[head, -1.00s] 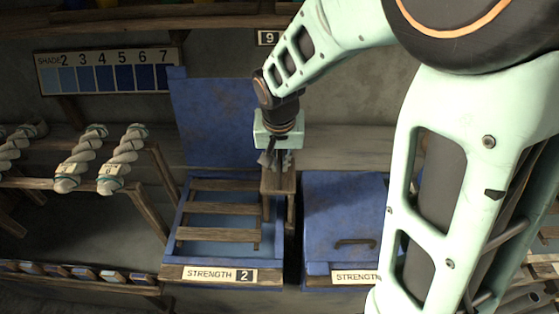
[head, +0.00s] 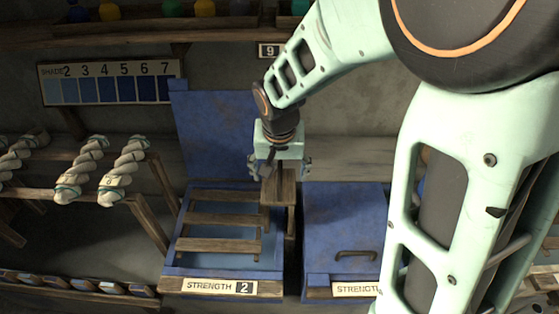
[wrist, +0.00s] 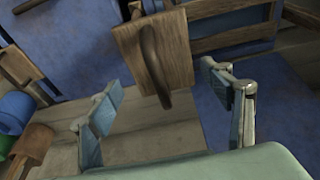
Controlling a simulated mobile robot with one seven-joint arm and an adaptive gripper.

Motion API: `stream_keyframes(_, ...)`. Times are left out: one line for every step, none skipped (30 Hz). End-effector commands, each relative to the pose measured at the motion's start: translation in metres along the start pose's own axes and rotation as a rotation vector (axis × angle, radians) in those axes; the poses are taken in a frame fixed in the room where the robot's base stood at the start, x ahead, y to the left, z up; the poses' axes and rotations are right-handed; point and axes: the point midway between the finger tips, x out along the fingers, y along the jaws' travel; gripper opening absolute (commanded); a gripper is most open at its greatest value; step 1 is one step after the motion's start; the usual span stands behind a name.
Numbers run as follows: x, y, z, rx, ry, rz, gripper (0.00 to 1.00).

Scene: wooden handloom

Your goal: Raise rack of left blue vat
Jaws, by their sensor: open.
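The left blue vat (head: 172,238) stands open, its blue lid (head: 212,130) upright behind it and a "STRENGTH 2" label on its front. Its rack of wooden slats (head: 213,220) lies low inside the vat over blue liquid. A wooden block with a curved handle (wrist: 152,55) shows in the wrist view beside the vat's rack. A wooden post (head: 280,190) stands at the vat's right side in the head view. My gripper (head: 280,172) is open above this post. In the wrist view my gripper's fingers (wrist: 162,78) are spread to either side of the handle, apart from it.
The right blue vat (head: 343,225) is closed, with a handle on its lid. Yarn skeins (head: 125,170) hang on a wooden rack at left. A shade chart (head: 108,83) is on the wall, and a shelf with coloured jars (head: 140,10) runs above.

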Motion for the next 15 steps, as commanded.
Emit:
stream_keyframes(0.000,0.000,0.000,0.000,-0.001,0.000,0.72)
stream_keyframes(0.000,0.000,0.000,0.000,-0.001,0.000,0.72)
stream_keyframes(0.000,0.000,0.000,0.000,-0.001,0.000,0.72)
stream_keyframes(0.000,0.000,0.000,0.000,-0.001,0.000,0.72)
stream_keyframes(0.000,0.000,0.000,0.000,-0.001,0.000,0.72)
stream_keyframes(-0.001,0.000,0.000,0.000,-0.001,0.000,0.72)
stream_keyframes(-0.003,0.000,-0.001,0.000,0.000,0.000,0.72)
stream_keyframes(-0.004,0.000,-0.001,0.000,0.000,0.000,0.72)
stream_keyframes(-0.008,0.000,-0.002,0.000,0.000,0.000,0.72)
stream_keyframes(-0.011,0.000,-0.003,0.000,0.000,0.000,0.72)
stream_keyframes(-0.014,0.000,-0.004,0.000,0.000,0.000,0.72)
stream_keyframes(-0.019,0.000,-0.005,0.000,0.000,0.000,0.72)
stream_keyframes(-0.023,0.000,-0.006,0.000,0.001,0.000,0.72)
stream_keyframes(-0.026,0.000,-0.007,0.000,0.001,0.000,0.72)
stream_keyframes(-0.031,0.000,-0.008,0.000,0.001,0.000,0.72)
